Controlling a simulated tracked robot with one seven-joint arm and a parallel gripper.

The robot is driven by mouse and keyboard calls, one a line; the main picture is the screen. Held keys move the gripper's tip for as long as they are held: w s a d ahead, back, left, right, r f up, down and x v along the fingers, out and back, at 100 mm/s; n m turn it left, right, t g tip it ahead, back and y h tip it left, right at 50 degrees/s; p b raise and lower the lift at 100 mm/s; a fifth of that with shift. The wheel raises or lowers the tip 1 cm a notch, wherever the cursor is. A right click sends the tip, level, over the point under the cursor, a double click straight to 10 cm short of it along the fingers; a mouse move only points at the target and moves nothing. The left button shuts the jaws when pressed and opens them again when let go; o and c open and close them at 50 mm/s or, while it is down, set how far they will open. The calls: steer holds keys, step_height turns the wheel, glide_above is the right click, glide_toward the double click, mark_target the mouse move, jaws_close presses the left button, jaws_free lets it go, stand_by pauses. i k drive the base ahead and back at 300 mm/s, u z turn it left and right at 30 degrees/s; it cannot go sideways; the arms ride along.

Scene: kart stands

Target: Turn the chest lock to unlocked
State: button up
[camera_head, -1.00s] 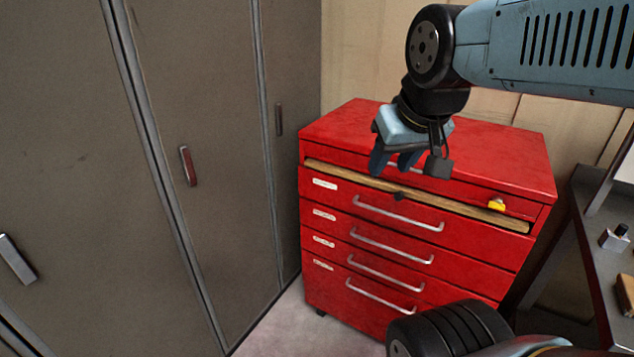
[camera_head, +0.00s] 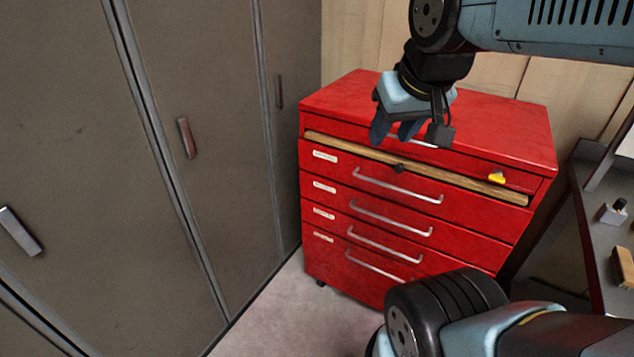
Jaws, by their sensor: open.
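The red tool chest (camera_head: 480,225) stands against the wooden wall, with several drawers and silver handles. A yellow lock piece (camera_head: 497,177) is on the right side of its top drawer front. A small dark knob (camera_head: 398,168) sits near the middle, by the wooden strip. My gripper (camera_head: 393,138) is open and empty, pointing down in front of the upper front edge of the chest. It is left of the yellow piece and above the dark knob, apart from the yellow piece. Whether it touches the chest cannot be told. It partly hides the top drawer's handle.
Grey lockers (camera_head: 190,70) with handles line the left. A wooden strip (camera_head: 470,187) runs across the chest front below the top drawer. A grey bench (camera_head: 597,240) with small items stands at the right. The floor (camera_head: 290,310) before the chest is clear at left.

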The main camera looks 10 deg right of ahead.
mark_target(497, 176)
steer(key=z, duration=1.95)
steer(key=k, duration=1.15)
steer(key=z, duration=0.05)
